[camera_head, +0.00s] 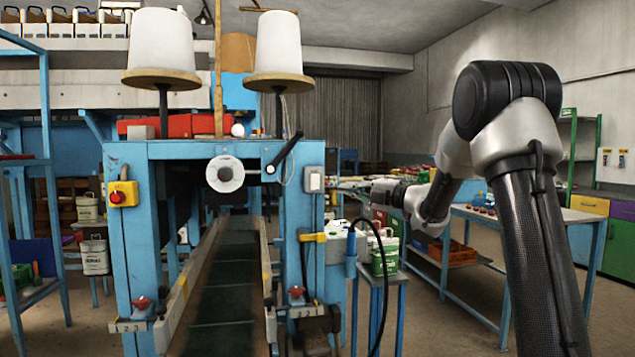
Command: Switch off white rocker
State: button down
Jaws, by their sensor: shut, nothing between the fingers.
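Which way the rocker is tipped is too small to tell. My gripper (345,185) comes in from the right, at about the rocker's height. It is shut and empty, with its tips pointing left toward the switch. In the picture the tips lie just right of the switch plate, and I see no clear contact. The exact depth gap cannot be told.
A yellow box with a red button (123,193) is on the left post. A black lever (285,153) and two white thread cones (160,40) are above. A conveyor belt (225,290) runs below. A green-and-white can (385,256) stands on a small stand beneath my gripper.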

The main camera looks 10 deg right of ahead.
aim_at(318, 179)
jog(key=shift+w+a, duration=0.1)
jog(key=x, duration=0.4)
jog(key=w+d+x, duration=0.1)
jog(key=x, duration=0.6)
jog(key=shift+w+r, duration=0.1)
jog(key=shift+w, duration=0.4)
jog(key=shift+w+r, duration=0.1)
jog(key=shift+w, duration=0.4)
jog(key=shift+w+r, duration=0.2)
jog(key=shift+w, duration=0.1)
